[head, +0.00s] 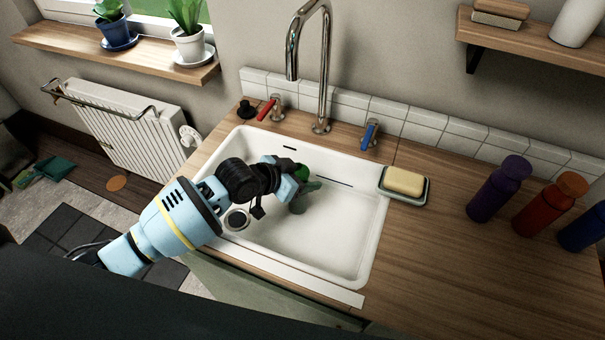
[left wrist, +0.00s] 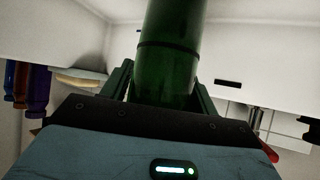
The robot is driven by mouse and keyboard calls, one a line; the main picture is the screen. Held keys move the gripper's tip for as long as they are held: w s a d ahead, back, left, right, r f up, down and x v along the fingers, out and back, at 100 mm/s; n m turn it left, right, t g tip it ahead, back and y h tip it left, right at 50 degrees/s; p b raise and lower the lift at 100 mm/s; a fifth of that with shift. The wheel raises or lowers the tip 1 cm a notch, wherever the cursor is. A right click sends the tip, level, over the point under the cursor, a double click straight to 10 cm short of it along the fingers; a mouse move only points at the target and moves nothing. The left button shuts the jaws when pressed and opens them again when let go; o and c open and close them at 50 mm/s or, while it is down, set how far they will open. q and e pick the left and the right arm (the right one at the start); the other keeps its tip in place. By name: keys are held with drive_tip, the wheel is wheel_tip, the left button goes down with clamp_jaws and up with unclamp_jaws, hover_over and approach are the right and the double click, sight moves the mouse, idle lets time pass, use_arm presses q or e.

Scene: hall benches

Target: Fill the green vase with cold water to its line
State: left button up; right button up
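My left gripper (head: 308,189) reaches into the white sink (head: 345,240). It is shut on the green vase (head: 302,172), which is mostly hidden by the gripper in the head view. In the left wrist view the vase (left wrist: 168,75) stands between the two fingers, with a dark line around it. Its inside does not show. The chrome spout (head: 292,72) ends above and behind the gripper; I see no water running from it. The blue-handled tap (head: 370,135) is right of the spout, the red-handled tap (head: 268,108) left. My right gripper is not in view.
A yellow soap (head: 404,181) lies in a dish at the sink's right edge. Purple (head: 499,188), red (head: 549,204) and blue (head: 584,228) bottles stand on the counter at right. A black plug (head: 246,109) sits behind the sink. The counter (head: 430,270) in front of the bottles is clear.

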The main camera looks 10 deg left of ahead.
use_arm(q)
drive_tip(key=o, duration=0.5)
drive_tip(key=shift+c, duration=0.2)
drive_tip(key=v, duration=0.7)
drive_tip(key=shift+s+a+r+p, duration=0.2)
drive_tip(key=shift+r+p, duration=0.1)
drive_tip(key=shift+p, duration=0.1)
